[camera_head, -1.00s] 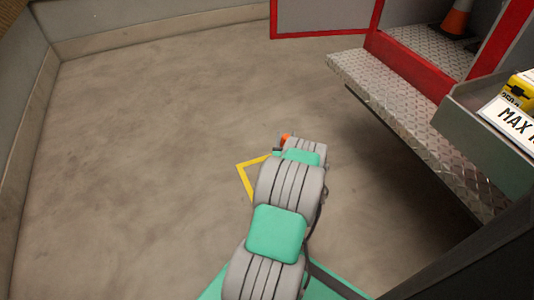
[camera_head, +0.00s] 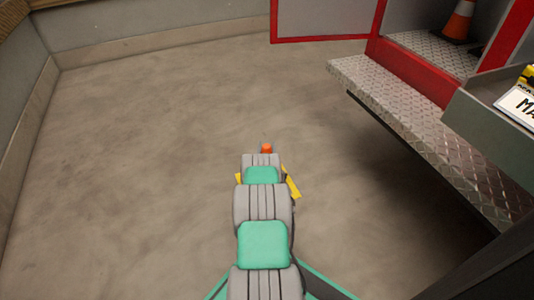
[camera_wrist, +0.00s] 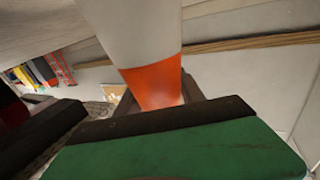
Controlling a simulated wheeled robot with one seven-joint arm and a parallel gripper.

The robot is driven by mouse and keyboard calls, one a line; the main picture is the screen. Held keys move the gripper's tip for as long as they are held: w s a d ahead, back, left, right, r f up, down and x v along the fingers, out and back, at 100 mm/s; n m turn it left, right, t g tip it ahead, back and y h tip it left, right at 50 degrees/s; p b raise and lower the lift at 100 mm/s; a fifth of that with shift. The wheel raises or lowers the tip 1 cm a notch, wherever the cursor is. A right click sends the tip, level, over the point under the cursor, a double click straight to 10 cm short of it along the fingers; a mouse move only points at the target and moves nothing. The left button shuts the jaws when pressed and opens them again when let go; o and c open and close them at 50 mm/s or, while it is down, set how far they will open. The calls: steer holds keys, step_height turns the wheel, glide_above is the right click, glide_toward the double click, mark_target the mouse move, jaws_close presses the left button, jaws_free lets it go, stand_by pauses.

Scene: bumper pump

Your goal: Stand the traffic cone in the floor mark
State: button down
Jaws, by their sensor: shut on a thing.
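The traffic cone, orange and white, is in my gripper (camera_wrist: 157,108). In the wrist view its white part and orange band (camera_wrist: 152,80) rise from between the dark jaws, which are shut on it. In the head view only a small orange piece of the cone (camera_head: 266,148) shows past the end of my arm. The floor mark is yellow tape (camera_head: 291,182) on the concrete. My arm covers most of it, so only bits show on either side. The cone's base and its distance from the floor are hidden.
A red-framed truck body with a diamond-plate step (camera_head: 420,125) stands at the right. Another orange and white cone (camera_head: 459,22) stands in its compartment. A grey tray (camera_head: 490,120) holds a yellow box and a plate. Open concrete floor lies left and ahead, up to low walls.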

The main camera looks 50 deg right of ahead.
steer(key=shift+d+f, duration=0.1)
steer(key=shift+f, duration=0.85)
steer(key=shift+r, duration=0.1)
steer(key=c, duration=0.7)
jaws_free()
steer(key=shift+s+f, duration=0.1)
steer(key=shift+f, duration=0.15)
